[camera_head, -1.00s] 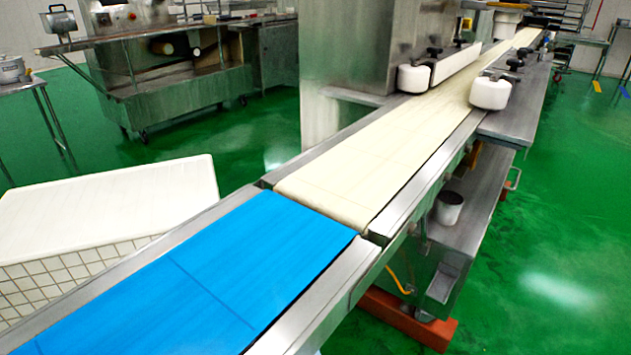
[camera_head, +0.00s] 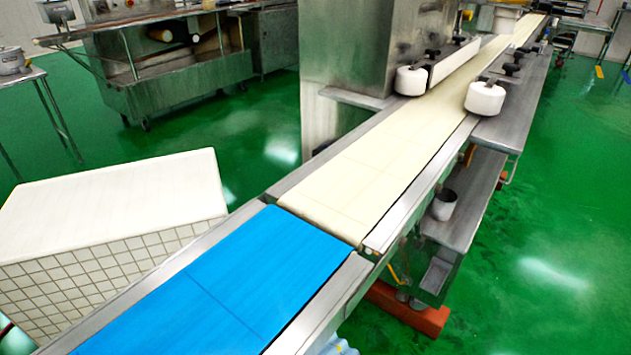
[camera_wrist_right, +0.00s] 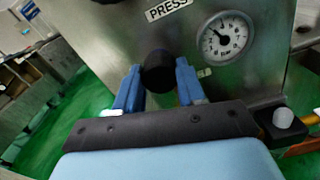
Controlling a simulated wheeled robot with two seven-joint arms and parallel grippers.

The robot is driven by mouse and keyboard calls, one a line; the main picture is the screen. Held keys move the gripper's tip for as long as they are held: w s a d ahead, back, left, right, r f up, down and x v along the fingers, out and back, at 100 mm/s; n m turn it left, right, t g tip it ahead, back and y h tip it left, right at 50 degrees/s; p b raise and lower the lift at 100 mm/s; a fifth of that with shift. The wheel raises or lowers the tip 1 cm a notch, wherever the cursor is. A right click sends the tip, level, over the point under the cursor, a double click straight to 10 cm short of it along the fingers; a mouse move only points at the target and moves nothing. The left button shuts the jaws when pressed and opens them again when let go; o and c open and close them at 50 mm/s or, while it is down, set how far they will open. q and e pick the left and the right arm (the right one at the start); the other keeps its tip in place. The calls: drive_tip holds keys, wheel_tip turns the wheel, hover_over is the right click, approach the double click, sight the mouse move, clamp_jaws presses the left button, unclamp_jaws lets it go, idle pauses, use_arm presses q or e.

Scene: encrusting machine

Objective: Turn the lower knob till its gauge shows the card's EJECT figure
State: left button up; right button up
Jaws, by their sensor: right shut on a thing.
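In the right wrist view, a round black knob (camera_wrist_right: 158,72) stands out from a steel panel. My right gripper (camera_wrist_right: 158,88) has its blue fingers on either side of the knob and is shut on it. A round white dial gauge (camera_wrist_right: 226,38) is on the panel to the right of the knob. Its needle seems to point to the upper left; the figures are too small to read. A label reading "PRESS" (camera_wrist_right: 168,9) is above the knob, cut by the frame's top. I see no second knob and no card. My left gripper is in neither view.
In the head view, a belt conveyor with a blue section (camera_head: 225,285) and a cream section (camera_head: 370,170) runs to the back right. A white-topped crate (camera_head: 110,262) stands at left. Green floor lies open at right.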

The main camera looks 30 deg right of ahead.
idle(0.4)
drive_tip(key=o, duration=1.1)
drive_tip(key=shift+c, duration=0.2)
drive_tip(key=v, duration=1.4)
drive_tip(key=shift+d+f, duration=0.1)
drive_tip(key=shift+f, duration=0.1)
